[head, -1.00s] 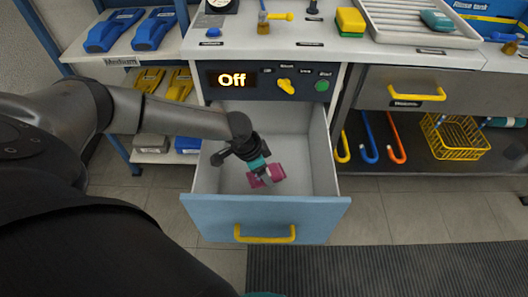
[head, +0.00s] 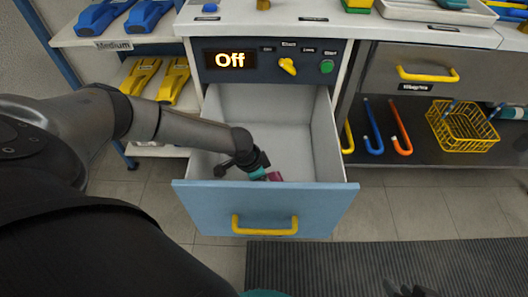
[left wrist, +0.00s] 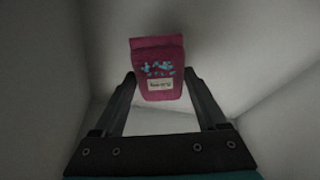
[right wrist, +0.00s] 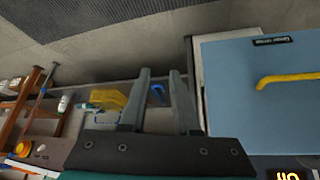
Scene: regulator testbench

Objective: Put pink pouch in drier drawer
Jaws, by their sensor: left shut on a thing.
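The pink pouch (head: 275,176) is mostly hidden behind the drawer's front panel in the head view. In the left wrist view the pouch (left wrist: 158,72) sits between the fingertips, with a white label and blue print. My left gripper (head: 264,174) is shut on it, inside the open drier drawer (head: 265,208), close behind the front panel. I cannot tell whether the pouch touches the drawer floor. The drawer has a blue front, yellow handle and pale inner walls. My right gripper (right wrist: 162,73) is empty with its fingers a little apart, away from the drawer.
Above the drawer is a panel with an "Off" display (head: 230,60), a yellow knob (head: 287,66) and a green button (head: 327,66). Shelves stand at left.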

